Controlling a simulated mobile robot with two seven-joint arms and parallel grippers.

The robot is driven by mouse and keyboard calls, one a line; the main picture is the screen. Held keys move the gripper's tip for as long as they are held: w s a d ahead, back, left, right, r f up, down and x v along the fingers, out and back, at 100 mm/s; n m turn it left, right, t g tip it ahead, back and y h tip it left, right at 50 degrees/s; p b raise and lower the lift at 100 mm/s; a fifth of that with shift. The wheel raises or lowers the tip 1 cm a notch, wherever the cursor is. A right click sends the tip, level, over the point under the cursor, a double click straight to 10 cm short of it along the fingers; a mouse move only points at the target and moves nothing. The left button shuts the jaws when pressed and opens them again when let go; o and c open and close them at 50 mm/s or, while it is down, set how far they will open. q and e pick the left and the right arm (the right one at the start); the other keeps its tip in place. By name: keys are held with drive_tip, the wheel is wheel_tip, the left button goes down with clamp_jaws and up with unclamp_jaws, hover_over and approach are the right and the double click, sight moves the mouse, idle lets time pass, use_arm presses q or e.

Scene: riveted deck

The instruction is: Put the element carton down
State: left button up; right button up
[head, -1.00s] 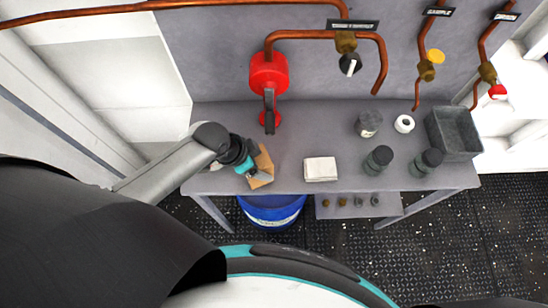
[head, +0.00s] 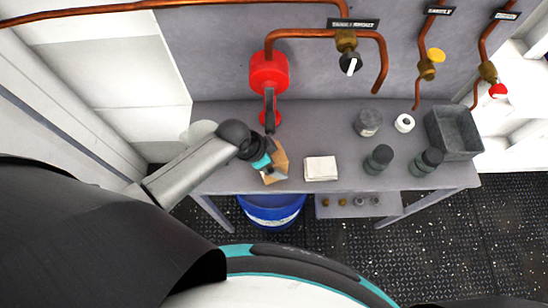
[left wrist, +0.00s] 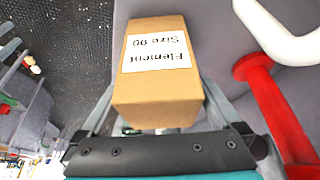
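The element carton (left wrist: 155,85) is a brown cardboard box with a white label reading "Element Size 90". My left gripper (left wrist: 160,112) has one finger on each side of it, and the carton sits between them. In the head view my left gripper (head: 268,166) and the carton (head: 281,158) are over the left part of the grey bench (head: 330,183), partly hidden by the gripper. I cannot tell whether the carton's underside touches the bench. My right gripper is not in view.
A red device (head: 268,75) with a dark handle stands close behind the carton. A white folded cloth or pad (head: 321,168) lies just right of it. Dark jars (head: 378,159), a white roll (head: 404,123) and a grey bin (head: 455,132) occupy the right side. A blue bucket (head: 272,212) stands below.

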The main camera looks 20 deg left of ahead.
use_arm(q)
drive_tip(key=shift+r, duration=0.1)
drive_tip(key=shift+r, duration=0.2)
drive_tip(key=p+v, duration=0.2)
drive_tip(key=v, duration=0.9)
drive_tip(key=shift+r, duration=0.35)
drive_tip(key=shift+s+a, duration=0.1)
drive_tip(key=shift+a, duration=0.05)
